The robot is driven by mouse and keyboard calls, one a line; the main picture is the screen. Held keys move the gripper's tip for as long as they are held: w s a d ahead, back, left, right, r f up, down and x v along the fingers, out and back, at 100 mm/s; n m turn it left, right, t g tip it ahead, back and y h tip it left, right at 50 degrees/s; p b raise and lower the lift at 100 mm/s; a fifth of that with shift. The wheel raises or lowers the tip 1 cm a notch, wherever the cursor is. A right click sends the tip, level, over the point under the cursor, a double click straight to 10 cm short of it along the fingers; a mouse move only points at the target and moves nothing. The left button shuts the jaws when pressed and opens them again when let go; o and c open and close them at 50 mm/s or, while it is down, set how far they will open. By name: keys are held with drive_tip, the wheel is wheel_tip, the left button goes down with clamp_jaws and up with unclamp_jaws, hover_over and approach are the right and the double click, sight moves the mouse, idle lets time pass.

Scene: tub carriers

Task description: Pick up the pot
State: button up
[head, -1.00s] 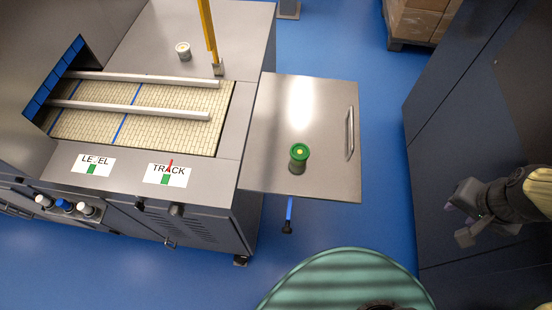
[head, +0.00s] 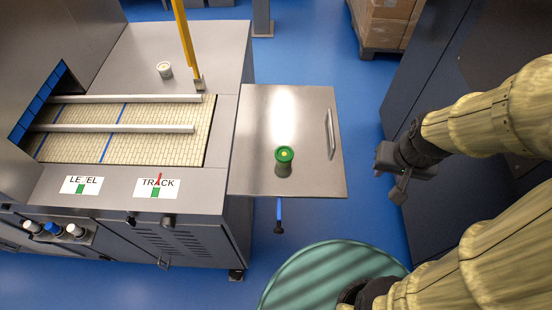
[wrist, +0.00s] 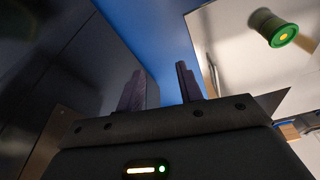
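A green pot (head: 284,162) with a green rim and a small yellow centre on top stands upright on the steel side shelf (head: 255,120). It also shows at the upper right of the wrist view (wrist: 277,28). My gripper (head: 391,182) is to the right of the shelf in the head view, apart from the pot. In the wrist view its two fingers (wrist: 160,88) stand apart with nothing between them, so it is open and empty.
A small white tub (head: 164,69) stands on the machine top beside a yellow post (head: 184,40). The shelf has a handle (head: 331,133) on its right edge. A teal round drum top (head: 325,275) is below the shelf. A dark cabinet (head: 420,70) stands at right.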

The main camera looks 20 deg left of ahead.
drive_tip(key=o, duration=0.5)
drive_tip(key=shift+w+a, duration=0.1)
drive_tip(key=shift+o, duration=1.1)
drive_tip(key=shift+w+a+r, duration=0.2)
drive_tip(key=shift+w+a, duration=0.05)
drive_tip(key=shift+a, duration=0.05)
wheel_tip(320, 180, up, 3)
drive_tip(key=m+g+p, duration=0.3)
drive_tip(key=p, duration=0.3)
hover_over(284, 155)
drive_tip(key=shift+w+a+f, duration=0.1)
drive_tip(key=shift+a, duration=0.1)
drive_tip(key=shift+f, duration=0.1)
wheel_tip(284, 155, down, 12)
drive_tip(key=p, duration=0.2)
drive_tip(key=shift+d+p, duration=0.15)
drive_tip(key=shift+p, duration=0.2)
